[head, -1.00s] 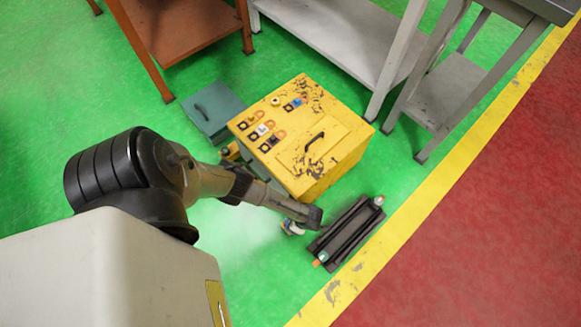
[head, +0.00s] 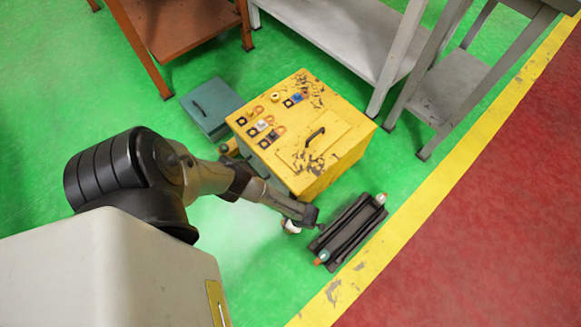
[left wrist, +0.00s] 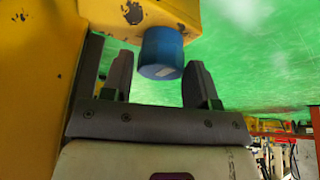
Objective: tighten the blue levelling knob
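The blue levelling knob (left wrist: 160,52) is a short cylinder with a pale mark, hanging under a yellow bracket in the left wrist view. My left gripper (left wrist: 159,72) has its two dark fingers apart, one on each side of the knob. Gaps show between the knob and both fingers. In the head view the left gripper (head: 306,216) is low, beside the front of the yellow cabinet (head: 345,150); the knob cannot be made out there. My right gripper is not in view.
A dark tray (head: 350,230) with orange- and teal-ended items lies on the floor right of the gripper. An orange-brown table and grey benches are at the back. Green floor is open in front.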

